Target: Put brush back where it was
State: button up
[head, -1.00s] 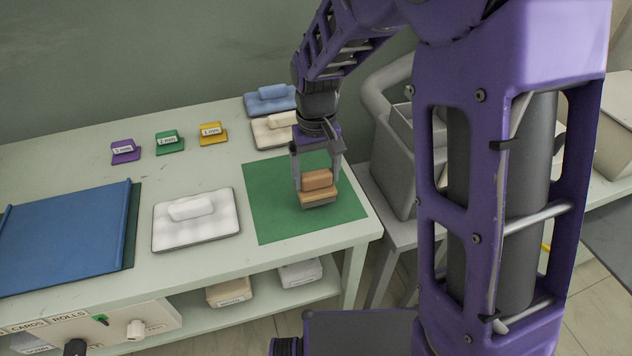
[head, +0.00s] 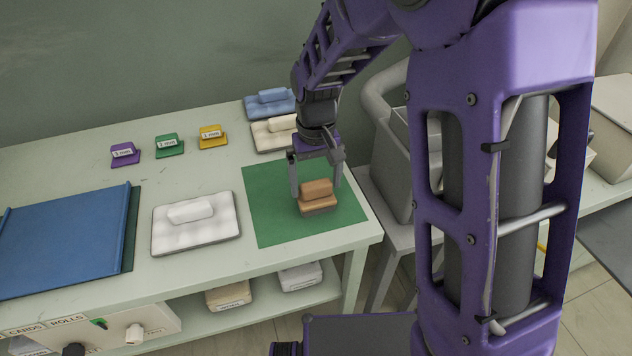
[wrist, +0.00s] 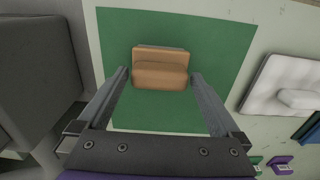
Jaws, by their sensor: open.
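The brush (head: 317,198) has a tan wooden block handle on a dark base. It rests on the green mat (head: 268,216), toward the mat's right side. It also shows in the wrist view (wrist: 160,72), lying on the mat (wrist: 215,45) ahead of the fingers. My gripper (head: 317,194) is open, with its two fingers above and to either side of the brush. In the wrist view the fingers (wrist: 160,78) stand apart from the brush, with green mat visible on both sides of it.
A white padded block (head: 196,222) lies left of the mat. Cream (head: 272,136) and blue (head: 268,106) padded blocks are behind it. Purple (head: 124,153), green (head: 168,145) and yellow (head: 212,137) labelled tags stand at the back. A blue board (head: 70,240) is left; a grey bin (head: 392,170) is right.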

aim_at(316, 183)
notch_tip(316, 183, up, 11)
jog(key=p, duration=0.2)
jog(key=shift+r, duration=0.2)
